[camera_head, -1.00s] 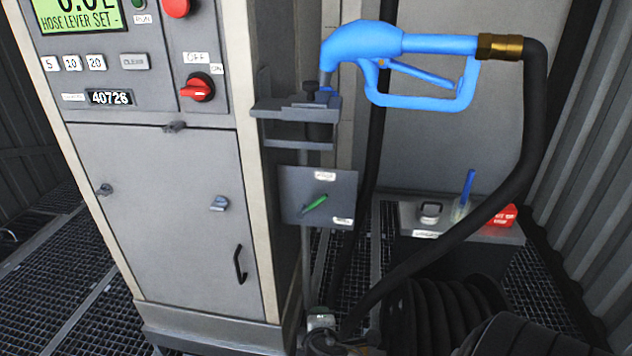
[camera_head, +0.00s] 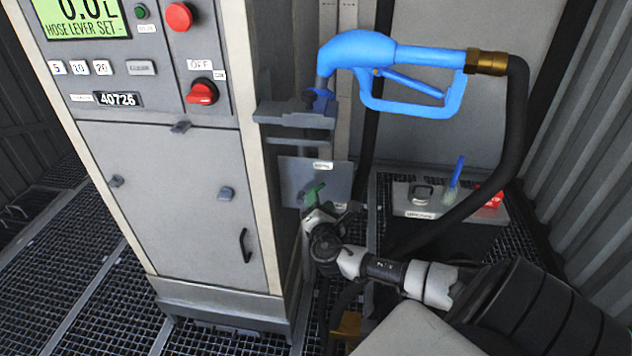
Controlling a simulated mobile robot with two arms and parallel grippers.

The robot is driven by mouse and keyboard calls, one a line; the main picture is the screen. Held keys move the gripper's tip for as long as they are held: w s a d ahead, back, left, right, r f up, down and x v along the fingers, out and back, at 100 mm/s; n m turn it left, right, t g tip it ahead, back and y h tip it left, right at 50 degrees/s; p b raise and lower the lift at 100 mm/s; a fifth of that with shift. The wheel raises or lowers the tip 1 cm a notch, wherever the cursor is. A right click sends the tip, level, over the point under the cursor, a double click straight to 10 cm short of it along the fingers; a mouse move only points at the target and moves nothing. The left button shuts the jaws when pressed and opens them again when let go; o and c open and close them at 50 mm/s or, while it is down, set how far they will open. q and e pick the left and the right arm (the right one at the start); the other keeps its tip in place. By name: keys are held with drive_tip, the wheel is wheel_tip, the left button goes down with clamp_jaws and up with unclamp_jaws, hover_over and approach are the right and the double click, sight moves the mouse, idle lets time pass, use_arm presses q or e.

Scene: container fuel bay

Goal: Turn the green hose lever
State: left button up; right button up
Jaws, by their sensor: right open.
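The green hose lever (camera_head: 313,195) is on a small grey plate (camera_head: 338,180) on the right side of the pump cabinet. It slants, with its upper end to the right. My right gripper (camera_head: 316,212) has its tip at the lower end of the lever and hides part of it and of the plate. The gripper is open; I cannot tell whether it touches the lever. My left gripper is not in view.
The blue nozzle (camera_head: 362,48) hangs in its holder (camera_head: 295,117) above the plate. Its black hose (camera_head: 517,120) loops down at the right. A shelf (camera_head: 405,203) with small items stands behind my arm. The pump cabinet (camera_head: 190,215) fills the left.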

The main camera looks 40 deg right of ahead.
drive_tip(key=x, duration=0.8)
clamp_jaws()
